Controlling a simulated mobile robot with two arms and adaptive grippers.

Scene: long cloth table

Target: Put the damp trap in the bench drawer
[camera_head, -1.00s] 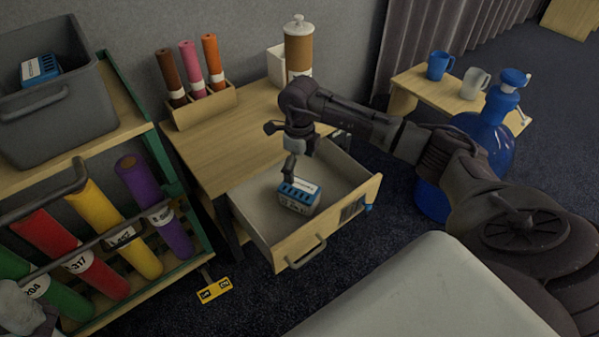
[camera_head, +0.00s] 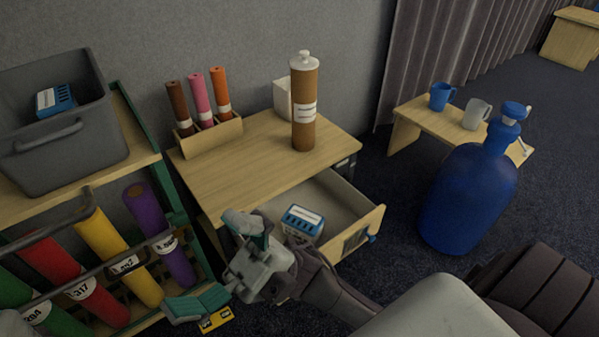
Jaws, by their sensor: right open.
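The damp trap (camera_head: 303,221), a small white and blue box with dark slots, sits inside the pulled-out bench drawer (camera_head: 362,222). Its lower part is hidden behind my right arm and the drawer front. A similar blue and white box (camera_head: 55,99) lies in the grey bin at the left. My right gripper (camera_head: 208,266) is open and empty, its teal-padded fingers spread, left of the drawer and in front of the bench (camera_head: 245,160). It is apart from the damp trap.
A rack with coloured rolls (camera_head: 130,262) stands close left of my right gripper. A yellow tag (camera_head: 216,320) is below it. On the bench are a roll holder (camera_head: 208,137) and a brown canister (camera_head: 304,110). A large blue bottle (camera_head: 468,200) stands on the floor at the right.

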